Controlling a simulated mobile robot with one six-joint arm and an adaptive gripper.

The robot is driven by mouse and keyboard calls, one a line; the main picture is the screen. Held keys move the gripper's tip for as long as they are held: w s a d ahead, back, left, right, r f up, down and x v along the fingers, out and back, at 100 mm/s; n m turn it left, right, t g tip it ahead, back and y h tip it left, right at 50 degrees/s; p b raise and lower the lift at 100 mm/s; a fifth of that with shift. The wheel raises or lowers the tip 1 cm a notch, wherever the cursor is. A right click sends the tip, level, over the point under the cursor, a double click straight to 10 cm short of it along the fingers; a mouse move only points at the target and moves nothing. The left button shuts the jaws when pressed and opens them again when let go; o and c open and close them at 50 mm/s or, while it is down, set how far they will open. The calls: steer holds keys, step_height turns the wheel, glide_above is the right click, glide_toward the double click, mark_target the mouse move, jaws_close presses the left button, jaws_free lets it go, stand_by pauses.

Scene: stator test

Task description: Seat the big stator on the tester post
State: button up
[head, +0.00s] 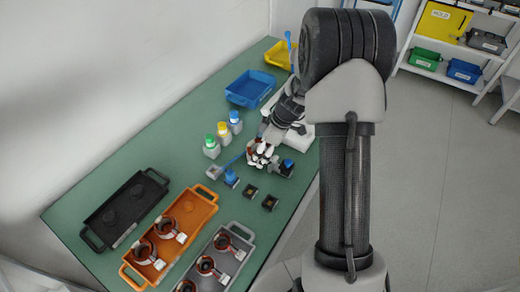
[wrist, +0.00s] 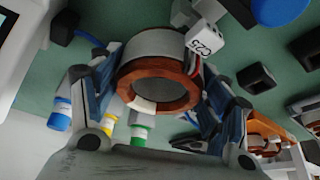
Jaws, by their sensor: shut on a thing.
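My gripper (wrist: 158,88) is shut on a stator (wrist: 158,45), a grey ring with a copper-coloured inner winding. A white tag reading C25 (wrist: 205,40) hangs at its upper right. The fingers grip it from both sides, and its round opening faces the wrist camera. In the head view my gripper (head: 262,156) is above the green table, and the stator in it is hard to make out. Small blue-topped units (head: 231,177) and (head: 287,166) stand beside it. I cannot tell which thing is the tester post.
An orange tray (head: 203,200) and a grey tray (head: 244,233) hold more stators. A black tray (head: 92,222) lies left. Bottles with green (head: 210,141), yellow and blue caps stand behind my gripper. Small black blocks (head: 269,202) lie nearby. A blue bin (head: 250,88) is farther back.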

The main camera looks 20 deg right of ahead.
steer(key=shift+w+f+b, duration=0.1)
steer(key=shift+f+b, duration=0.4)
steer(key=shift+f, duration=0.15)
steer(key=o, duration=1.9)
steer(key=v, duration=1.2)
steer(key=shift+d, duration=0.1)
